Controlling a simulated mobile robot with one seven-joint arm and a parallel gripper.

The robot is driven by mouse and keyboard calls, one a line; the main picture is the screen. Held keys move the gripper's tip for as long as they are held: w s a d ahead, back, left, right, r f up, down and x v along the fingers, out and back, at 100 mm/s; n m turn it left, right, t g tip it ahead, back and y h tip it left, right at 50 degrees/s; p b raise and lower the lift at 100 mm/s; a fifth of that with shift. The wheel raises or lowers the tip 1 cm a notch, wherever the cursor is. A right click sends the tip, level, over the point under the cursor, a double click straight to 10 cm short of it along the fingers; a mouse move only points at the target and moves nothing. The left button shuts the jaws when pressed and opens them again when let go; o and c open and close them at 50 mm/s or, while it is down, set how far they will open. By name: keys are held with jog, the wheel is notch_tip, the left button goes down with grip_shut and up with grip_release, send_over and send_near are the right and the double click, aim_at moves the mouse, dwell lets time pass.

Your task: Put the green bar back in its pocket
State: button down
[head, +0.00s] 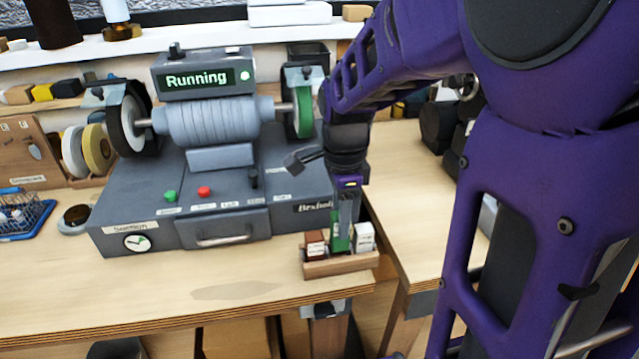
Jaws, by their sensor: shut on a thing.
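The green bar (338,243) is at the middle of a small wooden holder (345,267) near the front edge of the bench. My gripper (344,222) points down and is shut on the top of the bar. The bar stands about upright between a brown bar (315,243) on the left and a white bar (363,237) on the right. Its lower end is hidden by the holder's front wall, so I cannot tell how deep it sits in the pocket.
A grey bench grinder (215,125) showing "Running" stands behind and left of the holder, with a green wheel (304,112) close to my arm. A blue wire basket (25,215) is at the far left. The bench front left of the holder is clear.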

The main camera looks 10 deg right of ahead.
jog(key=shift+w+f, duration=0.2)
jog(key=shift+s+f+b, duration=0.15)
jog(key=shift+f+b, duration=0.4)
jog(key=shift+b, duration=0.15)
jog(key=shift+f+b, duration=0.9)
jog(key=shift+f, duration=0.35)
jog(key=shift+f, duration=0.25)
jog(key=c, duration=0.5)
grip_release()
